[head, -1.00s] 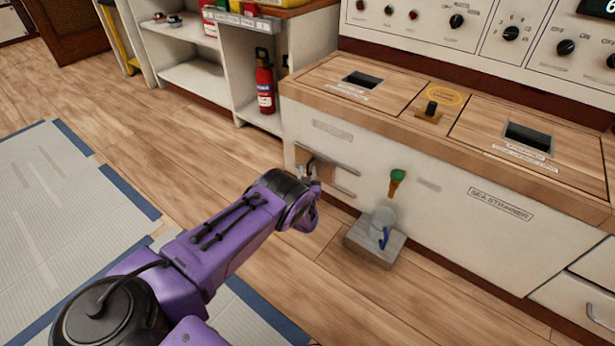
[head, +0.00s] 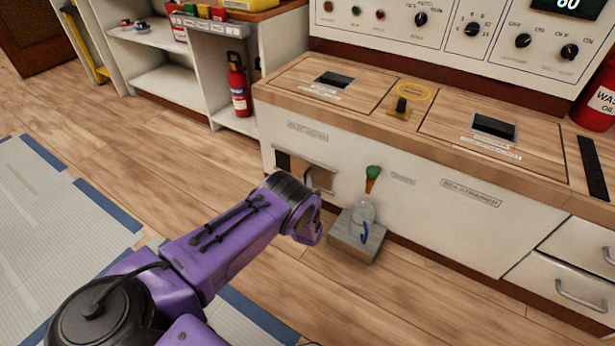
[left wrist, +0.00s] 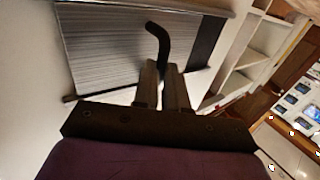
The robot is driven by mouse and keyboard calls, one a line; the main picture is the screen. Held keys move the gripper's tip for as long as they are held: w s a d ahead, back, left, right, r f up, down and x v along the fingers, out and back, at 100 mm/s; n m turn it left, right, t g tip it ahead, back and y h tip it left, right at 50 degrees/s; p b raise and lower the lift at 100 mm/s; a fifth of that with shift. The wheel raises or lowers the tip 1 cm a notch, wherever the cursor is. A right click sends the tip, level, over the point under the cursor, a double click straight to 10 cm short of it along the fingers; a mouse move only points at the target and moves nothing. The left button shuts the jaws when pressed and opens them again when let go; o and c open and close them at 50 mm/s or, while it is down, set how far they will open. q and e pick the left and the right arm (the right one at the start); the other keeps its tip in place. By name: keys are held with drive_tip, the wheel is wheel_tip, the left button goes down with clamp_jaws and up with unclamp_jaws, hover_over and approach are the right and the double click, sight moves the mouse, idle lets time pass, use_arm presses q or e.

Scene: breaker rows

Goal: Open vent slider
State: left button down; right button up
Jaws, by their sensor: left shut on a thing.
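The vent slider is a grey panel (head: 322,180) low on the white cabinet front, at the left end. A dark opening (head: 283,160) shows on its left side. In the left wrist view the slider is a ribbed grey plate (left wrist: 115,50) with a dark gap (left wrist: 207,38) beside it. A bent black handle (left wrist: 157,40) stands out from the plate. My left gripper (left wrist: 163,80) is shut on the handle's lower end. In the head view its fingers are mostly hidden by my purple wrist. My right gripper is not in view.
A grey block (head: 354,245) with a clear container (head: 362,210) stands on the floor just right of the slider, below a green-topped handle (head: 372,176). A fire extinguisher (head: 239,90) stands by the shelves at back left.

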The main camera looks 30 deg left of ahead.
use_arm(q)
drive_tip(key=shift+d, duration=0.1)
drive_tip(key=c, duration=1.2)
unclamp_jaws()
drive_tip(key=shift+o, duration=0.2)
